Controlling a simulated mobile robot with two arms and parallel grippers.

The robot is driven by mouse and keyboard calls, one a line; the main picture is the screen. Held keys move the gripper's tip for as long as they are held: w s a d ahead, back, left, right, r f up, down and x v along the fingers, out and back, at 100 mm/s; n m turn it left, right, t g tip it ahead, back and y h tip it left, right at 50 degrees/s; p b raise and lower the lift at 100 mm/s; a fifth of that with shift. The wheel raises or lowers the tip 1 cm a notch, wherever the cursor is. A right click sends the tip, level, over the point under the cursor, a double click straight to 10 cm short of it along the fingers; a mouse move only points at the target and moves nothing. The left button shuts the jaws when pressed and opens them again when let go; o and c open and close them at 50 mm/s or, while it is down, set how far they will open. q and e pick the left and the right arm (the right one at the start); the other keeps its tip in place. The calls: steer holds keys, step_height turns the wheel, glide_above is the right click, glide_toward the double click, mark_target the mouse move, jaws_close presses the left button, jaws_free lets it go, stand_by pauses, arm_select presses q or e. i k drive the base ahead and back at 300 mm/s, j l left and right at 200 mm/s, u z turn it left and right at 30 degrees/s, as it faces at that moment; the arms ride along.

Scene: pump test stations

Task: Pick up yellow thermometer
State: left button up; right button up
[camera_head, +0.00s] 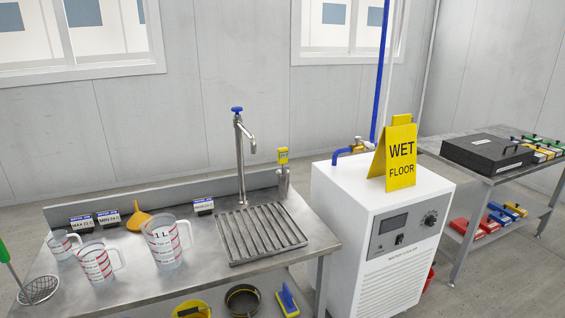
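The yellow thermometer (283,155) appears to be the small yellow-headed item at the back right of the metal sink table. Its head is upright, and its lower part is hidden in a grey metal cup or holder (284,183). It stands to the right of the tap, behind the slatted drain grate. Neither of my grippers shows in the head view.
A white chiller (385,225) with a wet floor sign (400,160) stands right. A green-handled strainer (39,290) is front left.

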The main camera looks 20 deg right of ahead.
mark_target(282, 153)
steer(key=i+l+z, duration=0.15)
steer(key=l, duration=0.25)
steer(key=i+l+z, duration=0.1)
steer(key=i+l, duration=0.15)
steer(key=l, duration=0.15)
steer(key=i+l+z, duration=0.15)
steer(key=l, duration=0.2)
steer(key=i+l, duration=0.05)
